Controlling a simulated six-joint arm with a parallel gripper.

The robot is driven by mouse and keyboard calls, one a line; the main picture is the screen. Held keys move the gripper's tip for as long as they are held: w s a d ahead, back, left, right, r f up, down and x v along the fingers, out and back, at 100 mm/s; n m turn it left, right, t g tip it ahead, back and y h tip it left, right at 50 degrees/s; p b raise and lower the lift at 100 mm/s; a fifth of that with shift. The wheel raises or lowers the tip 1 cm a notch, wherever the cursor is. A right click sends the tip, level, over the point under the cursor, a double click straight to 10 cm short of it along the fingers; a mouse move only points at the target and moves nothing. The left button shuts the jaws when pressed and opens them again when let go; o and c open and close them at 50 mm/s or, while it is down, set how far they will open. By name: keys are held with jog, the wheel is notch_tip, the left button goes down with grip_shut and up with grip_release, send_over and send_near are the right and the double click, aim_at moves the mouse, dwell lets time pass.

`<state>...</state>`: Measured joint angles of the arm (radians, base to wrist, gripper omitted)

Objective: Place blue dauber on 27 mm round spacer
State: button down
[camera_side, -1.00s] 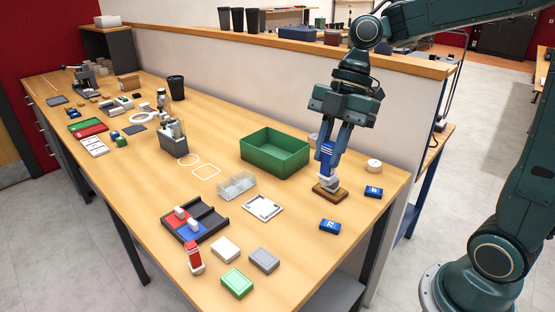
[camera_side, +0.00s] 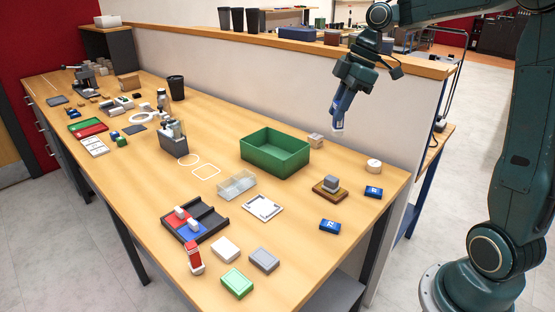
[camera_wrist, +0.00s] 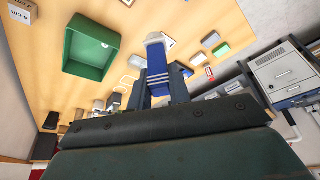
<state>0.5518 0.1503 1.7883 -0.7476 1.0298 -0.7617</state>
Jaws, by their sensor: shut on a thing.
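The blue dauber (camera_side: 343,101) has a blue body with white stripes and a pale end. My gripper (camera_side: 341,107) is shut on it and holds it tilted in the air, pale end lowest, above and behind the right part of the bench. In the wrist view the dauber (camera_wrist: 157,62) sits between my fingers (camera_wrist: 160,86), pale end pointing away.
A wooden base with a grey block (camera_side: 331,184) and two blue labelled blocks (camera_side: 373,192) (camera_side: 330,226) lie near the round piece. A partition (camera_side: 400,120) runs behind the bench.

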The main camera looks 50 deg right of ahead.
jog(key=d+m+t+h, duration=0.15)
jog(key=d+m, duration=0.45)
jog(key=d, duration=0.8)
jog(key=r+m+h, duration=0.2)
jog(key=m, duration=0.2)
send_over(375, 163)
jog(key=shift+f, duration=0.25)
jog(key=shift+w+f, duration=0.1)
notch_tip(375, 163, down, 20)
jog(key=shift+r, duration=0.1)
jog(key=c, duration=1.3)
grip_release()
jog(key=v, duration=1.2)
jog(key=shift+s+d, duration=0.15)
jog(key=shift+s, duration=0.1)
